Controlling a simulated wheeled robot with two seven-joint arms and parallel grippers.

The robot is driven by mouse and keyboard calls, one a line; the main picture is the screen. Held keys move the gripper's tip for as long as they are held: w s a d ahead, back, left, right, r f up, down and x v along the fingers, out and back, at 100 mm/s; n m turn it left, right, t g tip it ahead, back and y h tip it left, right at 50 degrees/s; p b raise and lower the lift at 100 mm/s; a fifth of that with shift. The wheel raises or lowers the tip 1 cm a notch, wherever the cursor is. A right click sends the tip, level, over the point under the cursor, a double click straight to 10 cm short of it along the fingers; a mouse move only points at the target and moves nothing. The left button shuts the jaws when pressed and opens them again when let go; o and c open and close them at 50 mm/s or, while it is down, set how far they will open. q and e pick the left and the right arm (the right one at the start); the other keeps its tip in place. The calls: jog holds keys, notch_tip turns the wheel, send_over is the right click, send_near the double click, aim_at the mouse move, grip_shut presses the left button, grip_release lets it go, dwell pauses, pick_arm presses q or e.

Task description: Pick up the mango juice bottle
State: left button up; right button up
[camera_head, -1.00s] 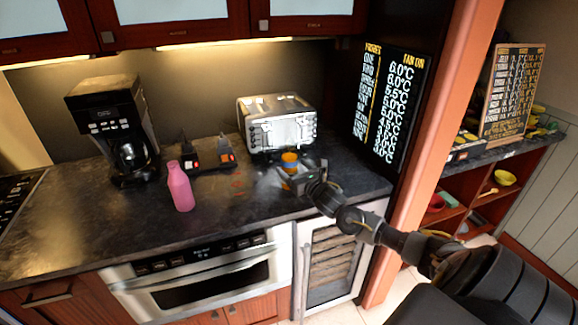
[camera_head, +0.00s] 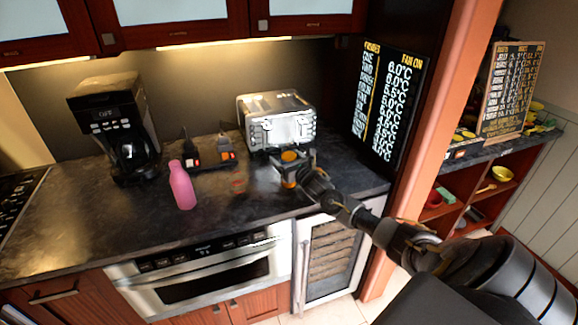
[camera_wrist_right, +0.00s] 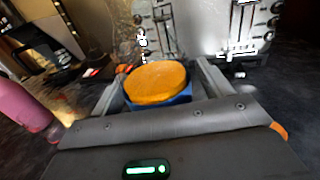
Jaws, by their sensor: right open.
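A short item with a round orange top and a blue rim (camera_head: 289,156) stands on the counter in front of the toaster; it looks like the mango juice bottle, but no label is readable. My right gripper (camera_head: 294,164) is open around it, one finger on each side. In the right wrist view the orange top (camera_wrist_right: 156,83) sits between the two spread fingers, and its lower body is hidden by the gripper. Whether the fingers touch it I cannot tell. My left gripper is not in view.
A pink bottle (camera_head: 182,186) stands to the left on the dark counter (camera_head: 120,225). A silver toaster (camera_head: 277,122) is close behind the gripper. A coffee maker (camera_head: 115,130) and black devices with red lights (camera_head: 208,155) stand at the back. The front left counter is clear.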

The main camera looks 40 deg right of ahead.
aim_at(286, 155)
jog(key=c, duration=1.3)
jog(key=shift+r, duration=0.1)
jog(key=shift+r+b, duration=0.45)
jog(key=shift+d+r+b, duration=0.1)
jog(key=shift+r+b, duration=0.45)
jog(key=shift+r, duration=0.15)
jog(key=s+a+r, duration=0.1)
jog(key=s+r+b, duration=0.1)
jog(key=r, duration=0.1)
jog(key=s+a+r, duration=0.1)
jog(key=r, duration=0.1)
jog(key=shift+a+r, duration=0.1)
jog(key=shift+a, duration=0.25)
jog(key=s+a+r+b, duration=0.4)
jog(key=s+a+r, duration=0.1)
jog(key=s+a, duration=0.1)
jog(key=shift+s+a+r, duration=0.15)
jog(key=shift+s+r, duration=0.05)
jog(key=shift+s, duration=0.7)
